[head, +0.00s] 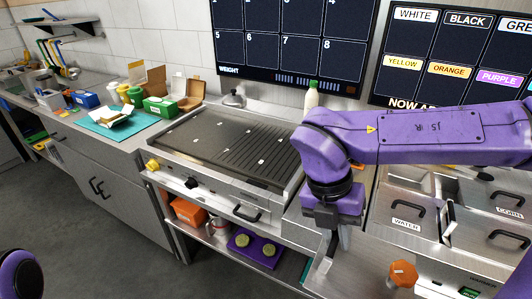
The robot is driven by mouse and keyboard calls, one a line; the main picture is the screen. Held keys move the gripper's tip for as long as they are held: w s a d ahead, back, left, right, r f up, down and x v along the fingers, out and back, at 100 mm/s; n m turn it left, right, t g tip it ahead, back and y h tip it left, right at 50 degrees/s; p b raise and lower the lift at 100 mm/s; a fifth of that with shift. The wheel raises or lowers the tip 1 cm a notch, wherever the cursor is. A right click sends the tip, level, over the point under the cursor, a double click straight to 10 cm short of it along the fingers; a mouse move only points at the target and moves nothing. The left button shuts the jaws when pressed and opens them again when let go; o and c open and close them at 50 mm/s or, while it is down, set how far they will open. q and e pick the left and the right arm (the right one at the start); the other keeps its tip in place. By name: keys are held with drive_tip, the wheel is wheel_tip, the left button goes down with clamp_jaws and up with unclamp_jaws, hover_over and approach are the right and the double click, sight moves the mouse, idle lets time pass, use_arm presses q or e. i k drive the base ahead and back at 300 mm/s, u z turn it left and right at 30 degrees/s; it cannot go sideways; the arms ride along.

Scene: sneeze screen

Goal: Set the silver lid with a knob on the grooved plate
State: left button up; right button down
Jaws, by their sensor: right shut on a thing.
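The silver lid with a knob (233,98) stands upright on the ledge behind the griddle, near its back edge. The grooved plate (258,140) is the dark ribbed right part of the griddle top, with a few small pale spots on it. My right gripper (325,258) points down in front of the counter, right of the griddle and well apart from the lid. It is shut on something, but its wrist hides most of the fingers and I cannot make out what. Only a purple bit of my left arm shows at the lower left; its gripper is out of view.
A teal board (98,123) with open cartons lies left of the griddle. A pale bottle with a green cap (312,96) stands behind my right arm. Lidded steel bins (405,212) are at the right. A purple tray (256,250) sits on the lower shelf.

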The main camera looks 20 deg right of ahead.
sight(264, 152)
drive_tip(key=i, duration=1.5)
